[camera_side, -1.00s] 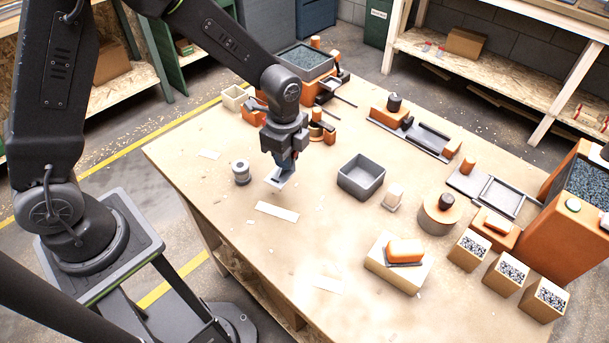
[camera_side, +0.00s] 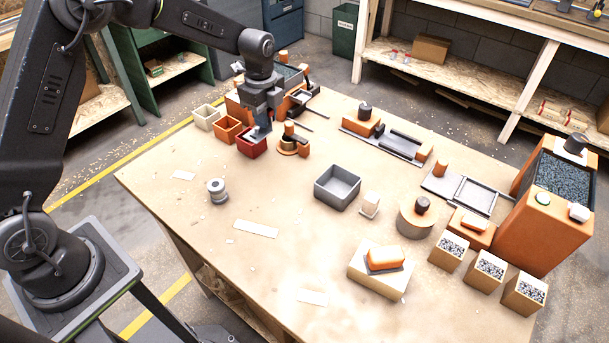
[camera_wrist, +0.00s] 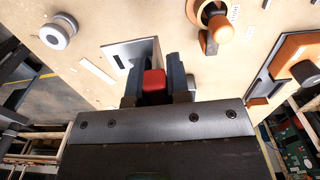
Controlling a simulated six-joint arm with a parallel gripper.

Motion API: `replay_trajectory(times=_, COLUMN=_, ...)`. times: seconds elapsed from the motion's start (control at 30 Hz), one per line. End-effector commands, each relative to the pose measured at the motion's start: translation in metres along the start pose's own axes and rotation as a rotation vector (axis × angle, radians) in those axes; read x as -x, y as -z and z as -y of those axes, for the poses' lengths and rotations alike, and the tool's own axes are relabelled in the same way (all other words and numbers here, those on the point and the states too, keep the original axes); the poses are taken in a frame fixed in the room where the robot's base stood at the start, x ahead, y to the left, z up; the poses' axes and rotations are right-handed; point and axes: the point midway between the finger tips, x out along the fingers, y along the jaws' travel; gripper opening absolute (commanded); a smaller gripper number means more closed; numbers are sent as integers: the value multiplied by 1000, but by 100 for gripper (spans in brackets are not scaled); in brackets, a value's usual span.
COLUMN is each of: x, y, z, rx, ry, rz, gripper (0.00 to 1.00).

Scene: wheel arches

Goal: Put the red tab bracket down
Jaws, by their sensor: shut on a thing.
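My gripper (camera_side: 262,126) is shut on the red tab bracket. In the wrist view, its red tab (camera_wrist: 153,81) sits between the two fingers and its grey metal plate (camera_wrist: 124,55) sticks out beyond them. In the side view, the bracket's pale plate (camera_side: 255,135) shows just under the fingers, and its red tab cannot be made out. The bracket is over or at the rim of a small red bin (camera_side: 249,149); I cannot tell whether it touches. The bin's inside is partly hidden by the gripper and bracket.
An orange bin (camera_side: 227,132) and a cream bin (camera_side: 206,117) stand left of the red bin. An orange fixture (camera_side: 292,143) with a post stands close on the right. A grey spool (camera_side: 217,190) and a grey open box (camera_side: 337,186) stand nearer. The table's front left is mostly clear.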

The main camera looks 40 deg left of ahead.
Motion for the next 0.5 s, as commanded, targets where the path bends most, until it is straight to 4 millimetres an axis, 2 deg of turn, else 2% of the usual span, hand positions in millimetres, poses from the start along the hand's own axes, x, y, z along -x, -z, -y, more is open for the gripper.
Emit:
replay_trajectory(times=0.17, x=-8, y=9, z=12, rx=-20, ry=-1, rz=0, gripper=0)
replay_trajectory(times=0.5, x=-51, y=78, z=33, rx=-21, ry=-2, rz=0, gripper=0)
